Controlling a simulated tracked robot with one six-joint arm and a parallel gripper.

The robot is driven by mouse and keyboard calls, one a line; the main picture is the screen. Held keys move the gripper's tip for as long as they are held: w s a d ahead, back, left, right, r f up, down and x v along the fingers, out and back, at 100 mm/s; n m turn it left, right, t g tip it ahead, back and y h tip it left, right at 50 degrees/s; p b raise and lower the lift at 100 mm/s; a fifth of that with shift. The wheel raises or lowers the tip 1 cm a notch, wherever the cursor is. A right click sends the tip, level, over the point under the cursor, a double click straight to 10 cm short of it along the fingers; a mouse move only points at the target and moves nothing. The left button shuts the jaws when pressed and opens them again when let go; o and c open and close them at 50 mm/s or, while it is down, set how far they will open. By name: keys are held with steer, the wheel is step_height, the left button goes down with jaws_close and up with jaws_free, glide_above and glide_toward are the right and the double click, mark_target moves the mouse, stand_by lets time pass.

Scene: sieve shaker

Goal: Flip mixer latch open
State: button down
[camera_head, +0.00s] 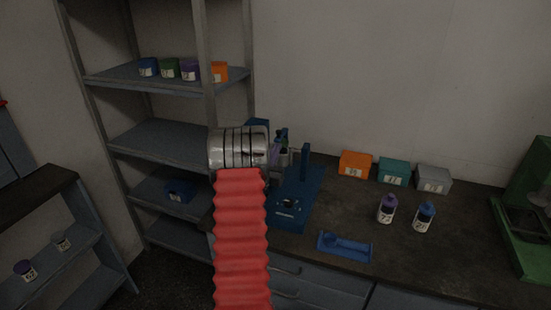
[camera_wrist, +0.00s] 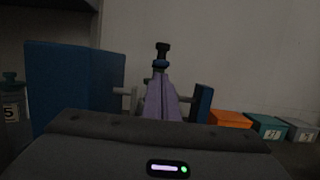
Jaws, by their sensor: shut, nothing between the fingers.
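The blue mixer (camera_head: 312,190) stands on the dark counter, with a low base and an upright plate on each side. In the wrist view its large left plate (camera_wrist: 75,85) and smaller right plate (camera_wrist: 203,103) flank my gripper (camera_wrist: 162,82). The gripper's purple fingers are shut and empty, pointing in between the plates. In the head view my gripper (camera_head: 274,154) is partly hidden behind my silver wrist. Short grey pins stick inward from the plates. I cannot tell which part is the latch, or whether the fingers touch it.
Orange (camera_head: 355,164), teal (camera_head: 393,172) and grey (camera_head: 433,179) boxes line the wall. A green machine (camera_head: 525,225) stands far right. Shelving (camera_head: 160,140) is close on the left.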

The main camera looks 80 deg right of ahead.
steer(key=shift+r, duration=0.25)
steer(key=shift+w+r, duration=0.1)
steer(key=shift+r, duration=0.05)
stand_by(0.4)
steer(key=shift+a+r+y, duration=0.1)
steer(key=shift+y, duration=0.4)
